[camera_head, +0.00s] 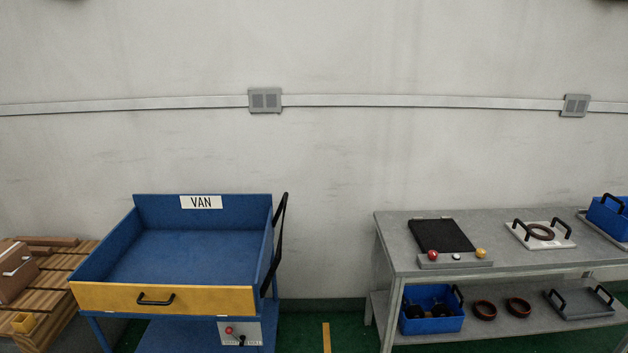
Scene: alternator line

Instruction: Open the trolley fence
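The blue trolley (180,260) marked VAN stands left of centre, with an empty open-topped tray. Its front side is a yellow fence panel (215,301) with a black handle (155,300). The fence is upright and closes the front of the tray. A black push bar (280,240) rises at the trolley's right side. Neither of my grippers shows in this view.
A wooden pallet (60,275) with brown boxes stands left of the trolley. A grey workbench (395,228) with trays, buttons and a blue bin (431,309) on its lower shelf stands right. Green floor (345,325) lies between bench and trolley.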

